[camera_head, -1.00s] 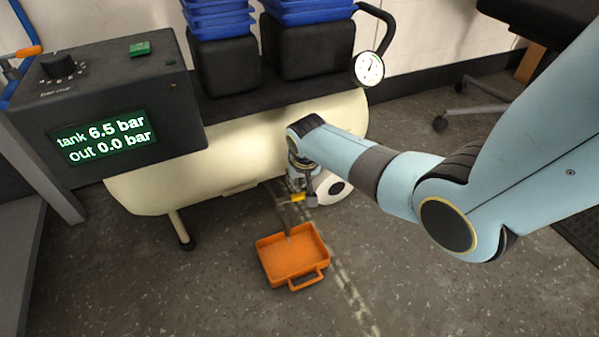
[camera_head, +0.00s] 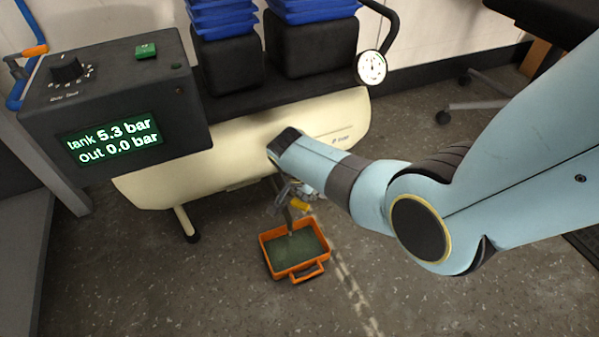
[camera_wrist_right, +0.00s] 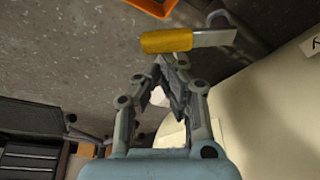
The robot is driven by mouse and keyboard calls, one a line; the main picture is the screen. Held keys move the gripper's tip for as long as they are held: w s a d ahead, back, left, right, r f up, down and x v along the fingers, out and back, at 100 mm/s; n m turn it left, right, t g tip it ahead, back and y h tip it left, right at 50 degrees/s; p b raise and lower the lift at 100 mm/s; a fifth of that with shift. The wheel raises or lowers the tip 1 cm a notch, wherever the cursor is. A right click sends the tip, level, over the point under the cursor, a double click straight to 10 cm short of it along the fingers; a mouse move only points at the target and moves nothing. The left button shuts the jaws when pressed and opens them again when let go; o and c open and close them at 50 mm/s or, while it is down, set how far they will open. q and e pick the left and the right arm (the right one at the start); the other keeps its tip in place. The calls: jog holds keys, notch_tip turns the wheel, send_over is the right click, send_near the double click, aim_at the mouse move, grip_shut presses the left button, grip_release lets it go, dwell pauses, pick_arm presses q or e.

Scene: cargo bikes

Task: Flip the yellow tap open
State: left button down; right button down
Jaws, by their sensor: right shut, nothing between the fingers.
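The yellow tap handle (camera_head: 299,204) is under the cream tank (camera_head: 225,158), above the orange tray (camera_head: 266,258). The tap also shows in the right wrist view (camera_wrist_right: 167,41), its yellow grip on a pale metal lever. My right gripper (camera_wrist_right: 166,60) is shut and empty, its fingertips just below the yellow grip in that picture. I cannot tell whether they touch it. In the head view my right gripper (camera_head: 286,192) is small and partly hidden beside the tap. Dark greenish liquid (camera_head: 295,249) covers the tray's floor. My left gripper is out of view.
A black box with a display (camera_head: 115,135) reads tank 5.3 bar, out 0.0 bar. A round gauge (camera_head: 371,67) stands at the tank's right end. Blue crates (camera_head: 222,18) sit above black blocks behind. The floor around the tray is clear.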

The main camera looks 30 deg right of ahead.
jog(key=m, duration=0.1)
jog(key=s+a+m, duration=0.1)
jog(key=m+g, duration=0.1)
jog(key=m, duration=0.1)
jog(key=shift+s+a, duration=0.3)
jog(key=shift+a, duration=0.1)
jog(key=shift+s+d, duration=0.1)
jog(key=shift+s, duration=0.05)
jog(key=shift+s+d+p, duration=0.3)
jog(key=shift+s, duration=0.3)
